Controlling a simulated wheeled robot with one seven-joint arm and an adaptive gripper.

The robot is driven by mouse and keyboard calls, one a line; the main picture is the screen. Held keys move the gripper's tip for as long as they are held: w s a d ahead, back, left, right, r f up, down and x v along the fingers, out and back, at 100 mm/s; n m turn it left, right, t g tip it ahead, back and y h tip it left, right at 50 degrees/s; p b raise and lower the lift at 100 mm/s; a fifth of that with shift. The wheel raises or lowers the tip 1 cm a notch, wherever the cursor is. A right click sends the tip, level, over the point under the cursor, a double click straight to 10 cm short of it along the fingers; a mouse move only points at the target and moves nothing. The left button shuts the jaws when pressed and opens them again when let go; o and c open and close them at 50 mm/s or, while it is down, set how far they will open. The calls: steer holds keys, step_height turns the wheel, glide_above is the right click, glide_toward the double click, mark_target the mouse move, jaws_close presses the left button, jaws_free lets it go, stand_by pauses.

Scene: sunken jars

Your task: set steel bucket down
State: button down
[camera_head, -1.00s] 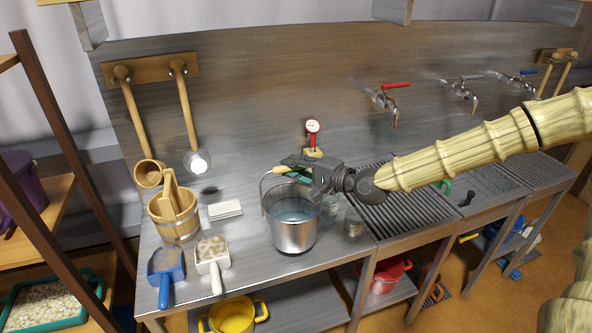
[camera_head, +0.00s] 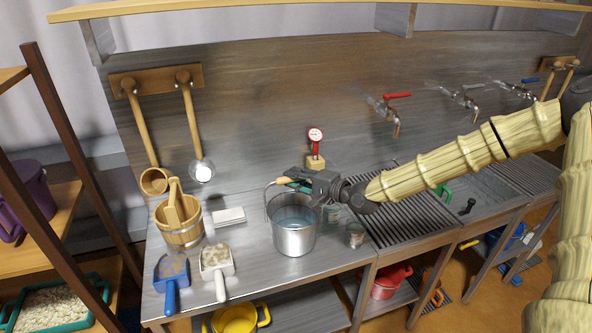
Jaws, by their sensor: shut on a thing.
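The steel bucket (camera_head: 295,238) is upright on the steel counter (camera_head: 258,268), or just above it; I cannot tell whether its base touches. Clear liquid shows inside it. Its wire handle with a light wooden grip (camera_head: 281,181) stands up over the rim. My gripper (camera_head: 293,183) reaches in from the right and is shut on the handle. The gripper's body and wrist hide part of the handle and the right side of the rim. A glass jar (camera_head: 355,235) stands on the counter right of the bucket, and another (camera_head: 333,213) stands behind it, partly hidden.
A wooden pail (camera_head: 181,228), a blue scoop (camera_head: 171,275) and a white scoop (camera_head: 217,265) stand left. White cloths (camera_head: 229,216) lie behind them. A slatted drain grid (camera_head: 405,215) lies right. Counter before the bucket is clear.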

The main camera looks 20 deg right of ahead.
steer(key=shift+f, duration=0.3)
steer(key=c, duration=1.3)
jaws_free()
steer(key=shift+s, duration=0.1)
steer(key=shift+c, duration=0.2)
steer(key=b+v, duration=0.3)
steer(key=v, duration=0.9)
